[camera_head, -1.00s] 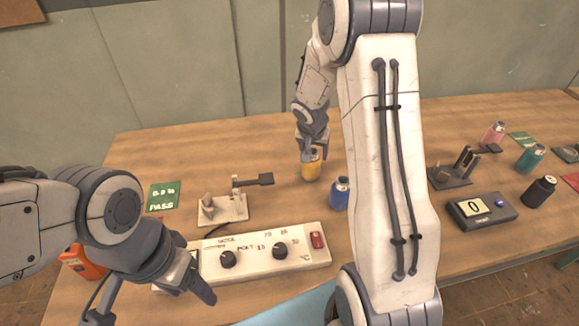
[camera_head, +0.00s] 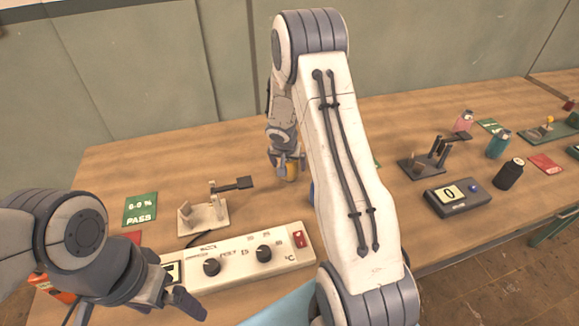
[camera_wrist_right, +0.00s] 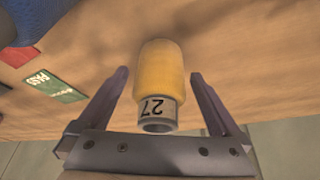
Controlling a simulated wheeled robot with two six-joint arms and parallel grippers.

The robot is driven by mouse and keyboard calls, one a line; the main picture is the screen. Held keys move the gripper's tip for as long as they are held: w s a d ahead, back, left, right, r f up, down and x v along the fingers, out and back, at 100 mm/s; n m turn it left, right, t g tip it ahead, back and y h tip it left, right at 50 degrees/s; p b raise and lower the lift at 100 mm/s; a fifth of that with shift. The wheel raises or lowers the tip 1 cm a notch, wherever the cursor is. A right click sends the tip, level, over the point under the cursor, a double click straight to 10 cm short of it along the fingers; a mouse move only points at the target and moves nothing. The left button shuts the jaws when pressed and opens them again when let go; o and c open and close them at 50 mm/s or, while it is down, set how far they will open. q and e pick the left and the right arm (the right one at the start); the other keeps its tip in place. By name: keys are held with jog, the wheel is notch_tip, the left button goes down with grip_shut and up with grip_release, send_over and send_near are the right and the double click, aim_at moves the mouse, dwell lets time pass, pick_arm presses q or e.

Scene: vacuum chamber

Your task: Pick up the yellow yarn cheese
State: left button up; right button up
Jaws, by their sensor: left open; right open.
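The yellow yarn cheese (camera_head: 291,172) stands on the wooden table, partly hidden by my right gripper in the head view. In the right wrist view the yellow yarn cheese (camera_wrist_right: 161,75) shows a grey tube end marked 27. My right gripper (camera_head: 287,160) is open. Its fingers (camera_wrist_right: 160,82) stand on either side of the cheese with a gap on each side. My left gripper (camera_head: 190,290) is open and empty, low at the left near the control box.
A white control box (camera_head: 240,262) with knobs and a cream fixture (camera_head: 203,216) stand on the left. A blue yarn cheese (camera_head: 312,192) is mostly hidden behind my right arm. Pink (camera_head: 463,121), teal (camera_head: 498,144) and black (camera_head: 509,174) ones stand at the right, near a scale (camera_head: 457,197).

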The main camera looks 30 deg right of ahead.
jog(key=shift+x, duration=1.1)
jog(key=c, duration=1.4)
